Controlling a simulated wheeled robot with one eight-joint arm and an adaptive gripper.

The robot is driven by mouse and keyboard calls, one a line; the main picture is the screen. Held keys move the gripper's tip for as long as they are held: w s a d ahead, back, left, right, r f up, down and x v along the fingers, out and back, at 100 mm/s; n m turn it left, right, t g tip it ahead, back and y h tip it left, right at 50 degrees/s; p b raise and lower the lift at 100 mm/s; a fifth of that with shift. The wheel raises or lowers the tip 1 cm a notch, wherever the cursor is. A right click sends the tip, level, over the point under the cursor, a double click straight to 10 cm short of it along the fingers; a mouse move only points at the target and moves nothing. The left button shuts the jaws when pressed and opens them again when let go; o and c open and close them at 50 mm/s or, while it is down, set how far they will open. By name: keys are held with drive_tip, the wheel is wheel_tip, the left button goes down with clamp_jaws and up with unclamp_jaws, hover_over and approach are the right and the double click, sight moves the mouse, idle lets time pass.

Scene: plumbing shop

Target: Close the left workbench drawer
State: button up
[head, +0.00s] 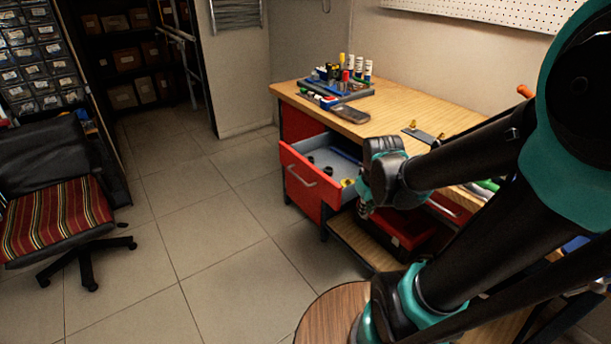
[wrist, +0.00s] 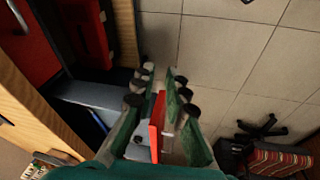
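The left workbench drawer (head: 311,181) has a red front with a metal handle and is pulled out from the workbench (head: 400,110). Small dark and yellow items lie in its grey inside. My gripper (head: 364,203) is at the right end of the drawer front. In the wrist view, the fingers of my gripper (wrist: 160,78) are spread apart. The red drawer front (wrist: 156,125) shows edge-on between them, with the pale handle on its right side. I see gaps beside the front; whether a finger touches it I cannot tell.
A round wooden stool top (head: 325,318) is close to my arm. A chair with a striped seat (head: 55,220) stands at the left. A red box (head: 405,228) is on the shelf under the bench. The tiled floor before the drawer is clear.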

drive_tip(key=w+a+r+n, duration=0.1)
drive_tip(key=w+a+n, duration=0.2)
drive_tip(key=w, duration=0.1)
drive_tip(key=w+a+r+n+h, duration=0.1)
drive_tip(key=w+a+n, duration=0.2)
drive_tip(key=w+n, duration=0.1)
drive_tip(key=w+a+r+n+g, duration=0.1)
drive_tip(key=w+a+n, duration=0.1)
drive_tip(key=w+n, duration=0.1)
drive_tip(key=shift+w+a+r+n, duration=0.3)
drive_tip(key=shift+w+a+r, duration=0.1)
drive_tip(key=shift+w, duration=0.1)
clamp_jaws()
drive_tip(key=n+h, duration=0.2)
drive_tip(key=n, duration=0.8)
approach(306, 174)
drive_tip(key=s+r, duration=0.2)
drive_tip(key=s, duration=0.2)
drive_tip(key=x, duration=0.9)
drive_tip(key=shift+w+f, duration=0.2)
drive_tip(key=shift+d, duration=0.1)
drive_tip(key=w+d, duration=0.4)
drive_tip(key=d, duration=0.2)
drive_tip(key=w+d, duration=0.5)
drive_tip(key=d, duration=0.2)
drive_tip(key=w+d, duration=0.5)
drive_tip(key=d, duration=0.2)
drive_tip(key=shift+w, duration=0.25)
drive_tip(key=shift+a+r, duration=0.1)
